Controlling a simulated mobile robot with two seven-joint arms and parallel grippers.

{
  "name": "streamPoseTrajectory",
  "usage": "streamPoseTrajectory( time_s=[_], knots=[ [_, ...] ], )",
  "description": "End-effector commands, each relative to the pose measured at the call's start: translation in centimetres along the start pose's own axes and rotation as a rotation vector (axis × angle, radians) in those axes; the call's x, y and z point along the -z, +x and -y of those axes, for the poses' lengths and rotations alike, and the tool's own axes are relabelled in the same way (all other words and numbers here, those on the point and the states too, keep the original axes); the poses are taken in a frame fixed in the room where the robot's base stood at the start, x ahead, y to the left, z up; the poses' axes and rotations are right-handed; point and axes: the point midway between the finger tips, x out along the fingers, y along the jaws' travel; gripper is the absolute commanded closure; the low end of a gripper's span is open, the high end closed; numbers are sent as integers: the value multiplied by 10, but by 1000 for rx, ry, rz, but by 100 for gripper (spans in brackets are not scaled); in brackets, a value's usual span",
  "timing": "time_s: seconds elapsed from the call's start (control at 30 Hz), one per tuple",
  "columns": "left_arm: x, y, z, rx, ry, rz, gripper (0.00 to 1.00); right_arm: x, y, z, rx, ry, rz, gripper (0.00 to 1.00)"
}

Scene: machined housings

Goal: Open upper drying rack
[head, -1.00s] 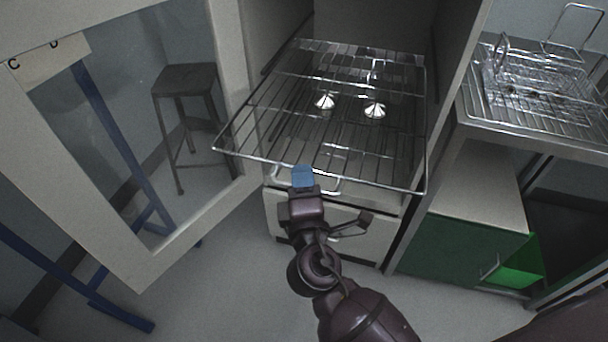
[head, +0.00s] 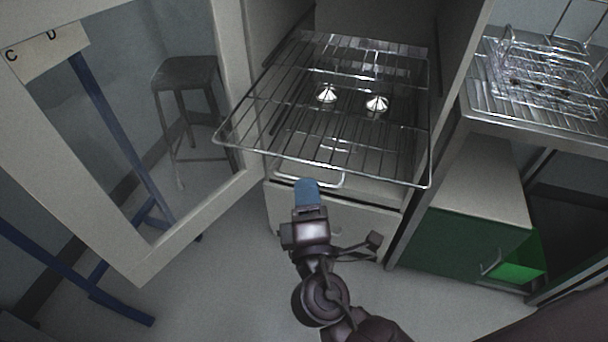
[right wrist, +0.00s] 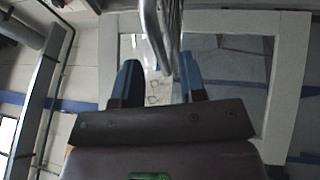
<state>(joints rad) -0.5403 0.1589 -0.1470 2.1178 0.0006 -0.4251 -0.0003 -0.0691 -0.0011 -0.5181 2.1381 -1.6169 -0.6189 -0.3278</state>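The upper drying rack (head: 345,130) is a wire shelf that sticks out of the open cabinet, its front bar beyond the opening. Below it is a pale drawer-like front (head: 340,220) with a metal handle (head: 325,183). My right gripper (head: 307,188), with blue fingertips, is just below and in front of the rack's front bar in the head view. In the right wrist view its two fingers (right wrist: 160,85) are apart, and shiny metal bars (right wrist: 160,35) show beyond and between them. No grip on the rack shows. My left gripper is out of view.
The cabinet's glass door (head: 140,130) stands wide open at left, with a stool (head: 187,75) seen through it. Shiny cone-shaped pieces (head: 377,104) show at the rack. Floor in front is free.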

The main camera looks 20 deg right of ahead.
Motion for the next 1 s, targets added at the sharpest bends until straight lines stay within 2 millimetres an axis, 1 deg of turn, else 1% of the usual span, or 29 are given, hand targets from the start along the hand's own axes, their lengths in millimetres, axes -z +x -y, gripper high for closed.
streamPoseTrajectory(
  time_s=[0.03, 0.2, 0.3, 0.4, 0.63, 1.0],
  knots=[
    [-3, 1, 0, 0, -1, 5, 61, 0, -11, 3, 6, -2, -1, 62],
    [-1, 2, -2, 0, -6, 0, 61, 0, -38, 1, 3, 0, -2, 62],
    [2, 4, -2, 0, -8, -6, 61, 0, -48, 0, 1, 0, -1, 62],
    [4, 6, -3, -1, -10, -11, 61, 0, -54, -1, -1, 0, -1, 62],
    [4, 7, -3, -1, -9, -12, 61, 0, -58, -2, -3, 1, 0, 62],
    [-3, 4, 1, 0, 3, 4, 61, 0, -57, -2, -3, 1, 0, 62]
  ],
)
